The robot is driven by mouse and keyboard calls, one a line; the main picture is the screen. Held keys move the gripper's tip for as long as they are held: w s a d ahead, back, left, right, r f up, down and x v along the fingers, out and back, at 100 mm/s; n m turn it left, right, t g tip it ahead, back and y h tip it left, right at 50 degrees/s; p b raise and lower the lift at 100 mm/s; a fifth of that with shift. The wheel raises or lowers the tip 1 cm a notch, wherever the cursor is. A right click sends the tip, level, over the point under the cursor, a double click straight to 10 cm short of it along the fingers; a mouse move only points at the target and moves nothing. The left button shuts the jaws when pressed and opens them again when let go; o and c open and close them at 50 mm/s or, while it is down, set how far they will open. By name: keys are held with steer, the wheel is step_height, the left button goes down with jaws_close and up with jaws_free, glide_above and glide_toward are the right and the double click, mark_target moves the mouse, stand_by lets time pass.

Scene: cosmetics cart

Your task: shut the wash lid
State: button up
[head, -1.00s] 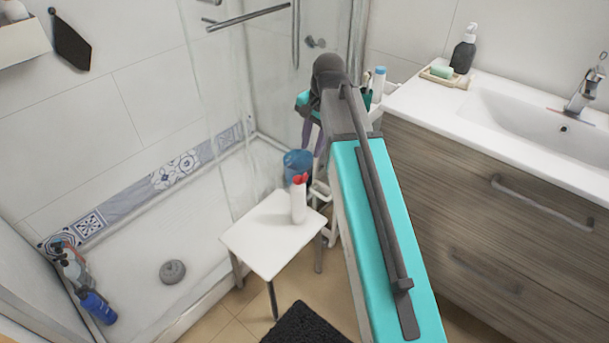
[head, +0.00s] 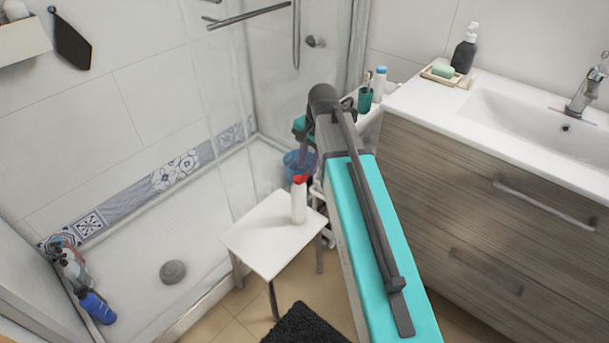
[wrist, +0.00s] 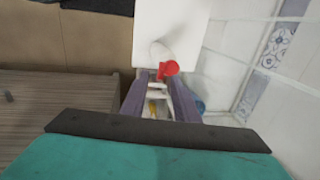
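A white bottle (head: 298,205) stands upright on the white stool, near its back right corner. Its red lid (head: 299,179) is on top; an uneven red outline suggests a raised part, but I cannot tell how far it is open. In the head view my gripper (head: 304,160) is behind and above the bottle, partly hidden by my arm.
The white stool (head: 262,245) stands beside the shower tray. A blue bucket (head: 292,163) and a white cart (head: 371,117) with toiletries are behind. The wooden vanity (head: 480,200) bounds the right side. A dark mat (head: 305,325) lies in front.

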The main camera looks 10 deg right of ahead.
mark_target(306, 176)
steer(key=shift+w+a+f, duration=0.1)
steer(key=shift+w+f, duration=0.05)
steer(key=shift+f, duration=0.7)
steer(key=shift+w+a+f, duration=0.1)
steer(key=shift+w+f, duration=0.05)
steer(key=shift+f, duration=0.7)
steer(key=shift+w+a+f, duration=0.1)
steer(key=shift+w+f, duration=0.05)
steer(key=shift+f, duration=0.7)
